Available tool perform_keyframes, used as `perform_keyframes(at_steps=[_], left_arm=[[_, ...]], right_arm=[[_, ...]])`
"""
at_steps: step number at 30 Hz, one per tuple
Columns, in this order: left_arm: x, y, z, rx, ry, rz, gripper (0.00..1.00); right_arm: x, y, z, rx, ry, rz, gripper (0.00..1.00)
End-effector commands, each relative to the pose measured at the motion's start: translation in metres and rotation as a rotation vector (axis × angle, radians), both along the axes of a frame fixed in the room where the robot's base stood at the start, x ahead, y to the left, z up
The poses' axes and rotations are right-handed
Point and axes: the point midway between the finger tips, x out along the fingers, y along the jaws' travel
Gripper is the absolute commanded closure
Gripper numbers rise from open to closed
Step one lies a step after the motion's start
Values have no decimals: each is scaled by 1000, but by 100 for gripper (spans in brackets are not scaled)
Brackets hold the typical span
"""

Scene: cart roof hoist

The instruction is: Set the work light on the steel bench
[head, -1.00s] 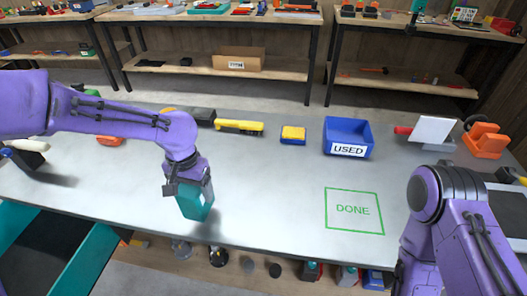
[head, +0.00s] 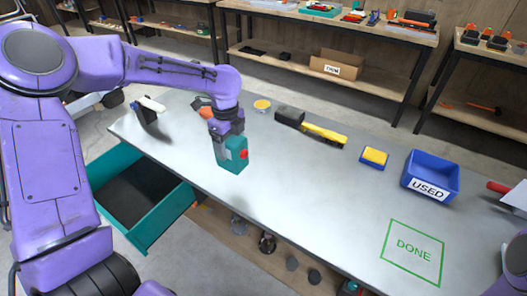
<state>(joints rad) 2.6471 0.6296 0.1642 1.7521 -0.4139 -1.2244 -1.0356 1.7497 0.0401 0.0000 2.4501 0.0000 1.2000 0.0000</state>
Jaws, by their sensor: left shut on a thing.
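I take this to be the work light (head: 232,158). It is roughly upright, close above or on the bench top; I cannot tell whether it touches. The fingers hide its upper part. My right gripper is out of view; only a bit of my right arm shows at the right edge.
A green DONE square (head: 412,252) is empty at the front right. A blue USED bin (head: 431,176), a yellow-and-blue block (head: 373,157) and a yellow-and-black tool (head: 322,134) stand along the back. An open teal drawer (head: 150,235) juts out at front left. The bench middle is clear.

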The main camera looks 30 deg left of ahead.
Motion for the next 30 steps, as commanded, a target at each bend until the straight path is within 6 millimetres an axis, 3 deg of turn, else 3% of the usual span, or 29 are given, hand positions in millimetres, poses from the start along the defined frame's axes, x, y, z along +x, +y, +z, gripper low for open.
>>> perform_keyframes(at_steps=[6, 12, 21, 30], left_arm=[[58, -6, -30, 1, 5, 2, 68], [90, -9, -68, 1, 0, 2, 68], [101, -10, -107, 0, -1, 2, 68], [101, -10, -112, 1, -3, 2, 68]], right_arm=[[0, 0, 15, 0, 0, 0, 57], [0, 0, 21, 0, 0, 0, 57], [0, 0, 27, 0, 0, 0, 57], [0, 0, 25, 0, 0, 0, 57]])
